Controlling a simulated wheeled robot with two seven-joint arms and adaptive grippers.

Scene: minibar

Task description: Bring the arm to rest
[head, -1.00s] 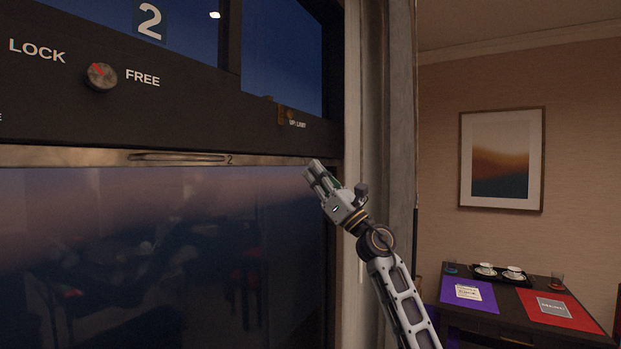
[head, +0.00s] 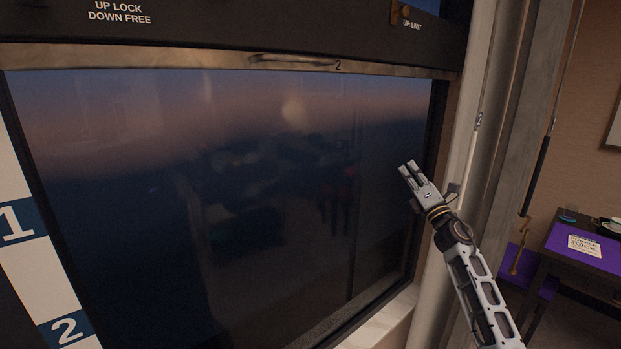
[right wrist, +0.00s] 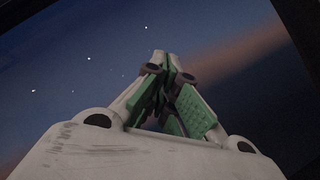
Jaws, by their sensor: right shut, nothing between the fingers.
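My right gripper (head: 409,170) is at the right of the head view, in front of the right part of a dark window pane (head: 230,190). Its fingers are shut with nothing between them and point up and to the left. In the right wrist view the green-padded fingers (right wrist: 172,75) come together at the tips, with dusky sky behind them. Whether the fingers touch the glass I cannot tell. My left gripper is not in view.
A metal rail with a handle (head: 292,60) runs along the top of the pane. A pale sill (head: 390,318) and a window post (head: 490,130) stand near my right arm. A dark table with a purple mat (head: 590,248) is at the far right. A white strip with numbers (head: 20,262) is at the left.

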